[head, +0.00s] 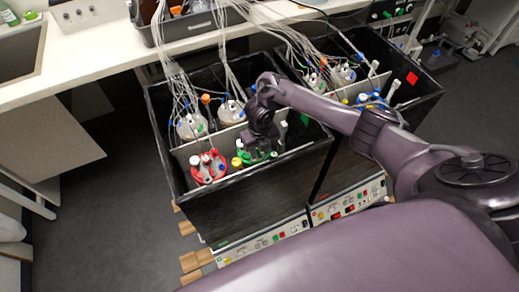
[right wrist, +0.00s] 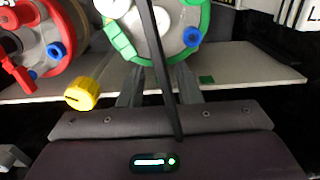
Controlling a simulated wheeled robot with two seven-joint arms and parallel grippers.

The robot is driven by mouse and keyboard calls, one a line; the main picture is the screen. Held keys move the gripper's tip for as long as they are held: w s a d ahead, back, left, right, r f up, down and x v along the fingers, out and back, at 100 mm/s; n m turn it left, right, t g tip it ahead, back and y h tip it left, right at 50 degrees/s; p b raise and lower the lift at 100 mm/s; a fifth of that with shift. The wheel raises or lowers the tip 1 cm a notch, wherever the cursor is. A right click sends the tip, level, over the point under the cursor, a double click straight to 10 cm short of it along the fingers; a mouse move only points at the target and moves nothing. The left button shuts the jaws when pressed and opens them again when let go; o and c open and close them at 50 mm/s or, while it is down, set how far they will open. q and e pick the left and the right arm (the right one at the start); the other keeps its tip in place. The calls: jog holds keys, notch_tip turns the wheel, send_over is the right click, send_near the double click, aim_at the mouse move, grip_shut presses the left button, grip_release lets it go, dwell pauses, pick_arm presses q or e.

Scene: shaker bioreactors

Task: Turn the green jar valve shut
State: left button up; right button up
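The green jar (head: 262,155) stands in the front row of the left black shaker box, partly hidden under my right gripper. In the right wrist view its green-rimmed lid (right wrist: 201,20) is at the top, with a blue port and white-and-green fittings (right wrist: 122,42). I cannot tell which fitting is the valve. My right gripper (head: 262,143) reaches down over this jar. In the right wrist view its two grey fingers (right wrist: 158,86) are apart, just below the lid's edge, with a thin dark bar crossing in front of them. I see nothing clearly held. My left gripper is out of view.
The red-lidded jar (head: 208,167) stands left of the green one. A yellow cap (right wrist: 82,95) is close left of my fingers. Several tubed jars (head: 190,127) stand behind. The box's front rim (head: 250,178) and a second black box (head: 417,78) are close.

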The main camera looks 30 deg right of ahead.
jog(key=shift+c, duration=0.3)
grip_shut()
jog(key=shift+m, duration=0.3)
jog(key=shift+r+m+p, duration=0.1)
jog(key=shift+m+p, duration=0.35)
jog(key=shift+m, duration=0.55)
jog(key=m+p, duration=0.1)
jog(key=m, duration=0.3)
jog(key=shift+a+p, duration=0.1)
jog(key=shift+p, duration=0.25)
jog(key=m+p, duration=0.2)
jog(key=m, duration=0.3)
jog(key=shift+w+a+m, duration=0.1)
jog(key=shift+m, duration=0.3)
jog(key=m+p, duration=0.2)
jog(key=m, duration=0.3)
jog(key=shift+w+m+p, duration=0.1)
jog(key=shift+m+p, duration=0.2)
jog(key=shift+p, duration=0.05)
